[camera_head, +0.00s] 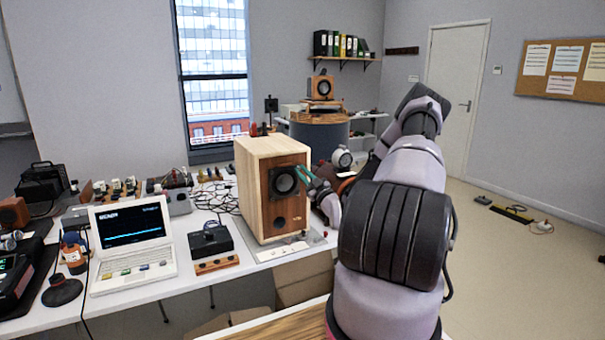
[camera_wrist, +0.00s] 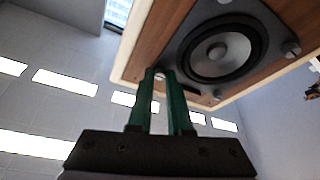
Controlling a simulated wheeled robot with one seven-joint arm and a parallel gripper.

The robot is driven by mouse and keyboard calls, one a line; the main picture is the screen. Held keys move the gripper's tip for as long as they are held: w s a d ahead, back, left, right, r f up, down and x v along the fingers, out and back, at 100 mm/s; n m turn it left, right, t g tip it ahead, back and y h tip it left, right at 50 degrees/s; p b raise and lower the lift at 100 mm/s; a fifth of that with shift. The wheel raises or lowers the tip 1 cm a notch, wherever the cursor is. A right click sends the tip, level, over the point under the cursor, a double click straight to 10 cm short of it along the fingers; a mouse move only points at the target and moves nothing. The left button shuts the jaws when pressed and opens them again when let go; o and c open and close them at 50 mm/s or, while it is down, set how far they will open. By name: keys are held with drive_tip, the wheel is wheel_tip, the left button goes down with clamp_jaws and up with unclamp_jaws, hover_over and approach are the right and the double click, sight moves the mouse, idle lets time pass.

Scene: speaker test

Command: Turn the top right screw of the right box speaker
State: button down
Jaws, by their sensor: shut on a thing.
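My gripper (camera_head: 300,171), with green fingers, reaches the upper right edge of the driver from the right. In the wrist view, the driver (camera_wrist: 220,52) sits in a dark plate with pale screws near its corners. My gripper (camera_wrist: 161,76) has its two fingers close together around a screw (camera_wrist: 160,77) at one corner of the plate. The fingers mostly hide this screw. Another screw (camera_wrist: 290,48) shows uncovered.
A laptop (camera_head: 132,245) and a black device (camera_head: 211,240) stand on the table left of the speaker. Cables (camera_head: 215,195) lie behind. A smaller speaker (camera_head: 320,87) stands on a far round stand. Open floor (camera_head: 500,270) lies to the right.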

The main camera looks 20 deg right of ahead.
drive_tip(key=c, duration=0.8)
unclamp_jaws()
drive_tip(key=shift+c, duration=0.2)
drive_tip(key=v, duration=1.1)
drive_tip(key=shift+w, duration=0.15)
